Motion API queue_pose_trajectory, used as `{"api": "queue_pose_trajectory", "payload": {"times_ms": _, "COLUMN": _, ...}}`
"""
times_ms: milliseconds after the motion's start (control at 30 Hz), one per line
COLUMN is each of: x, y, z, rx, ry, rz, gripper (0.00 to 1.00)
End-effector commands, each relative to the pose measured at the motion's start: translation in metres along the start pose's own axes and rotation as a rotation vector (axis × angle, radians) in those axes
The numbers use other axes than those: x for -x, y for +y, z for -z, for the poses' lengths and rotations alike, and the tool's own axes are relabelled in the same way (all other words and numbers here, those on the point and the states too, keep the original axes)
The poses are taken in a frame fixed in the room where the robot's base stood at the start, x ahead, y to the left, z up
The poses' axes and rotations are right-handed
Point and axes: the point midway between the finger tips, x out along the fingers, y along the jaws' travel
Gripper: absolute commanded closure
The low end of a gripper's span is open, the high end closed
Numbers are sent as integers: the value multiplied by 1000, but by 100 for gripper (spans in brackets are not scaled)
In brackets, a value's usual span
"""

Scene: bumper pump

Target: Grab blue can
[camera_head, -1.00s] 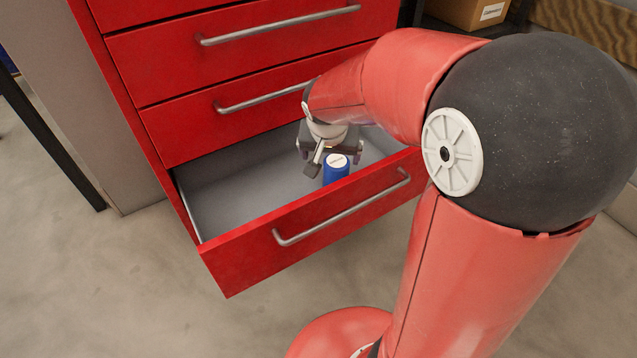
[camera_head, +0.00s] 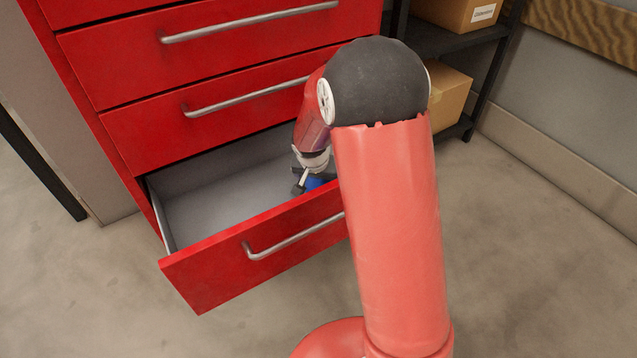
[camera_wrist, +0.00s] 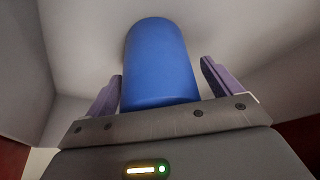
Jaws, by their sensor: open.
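The blue can (camera_wrist: 160,65) stands between the two fingers of my gripper (camera_wrist: 160,85) in the wrist view. The fingers are apart, one on each side of the can, with a visible gap on the right side. In the head view, a small part of the blue can (camera_head: 316,184) shows under my gripper (camera_head: 307,186), inside the open bottom drawer (camera_head: 215,205). The rest of the can is hidden there by my gripper and arm.
The red drawer front with its metal handle (camera_head: 295,237) stands close in front of my gripper. The closed drawers (camera_head: 215,120) rise above and behind it. The left part of the open drawer is empty. A dark shelf with cardboard boxes (camera_head: 448,98) stands at the right.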

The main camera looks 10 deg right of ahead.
Motion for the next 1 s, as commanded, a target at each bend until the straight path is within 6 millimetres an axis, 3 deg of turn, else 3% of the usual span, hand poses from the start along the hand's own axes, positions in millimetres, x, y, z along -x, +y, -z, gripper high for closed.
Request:
{"api": "queue_pose_trajectory", "payload": {"times_ms": 233, "x": -2, "y": 0, "z": 1, "rx": 0, "ry": 1, "rz": 0, "gripper": 10}}
{"api": "queue_pose_trajectory", "payload": {"times_ms": 700, "x": -1, "y": 0, "z": 0, "rx": 1, "ry": 0, "rz": 0, "gripper": 71}}
{"api": "queue_pose_trajectory", "payload": {"times_ms": 1000, "x": 5, "y": 0, "z": 4, "rx": 0, "ry": 3, "rz": 1, "gripper": 72}}
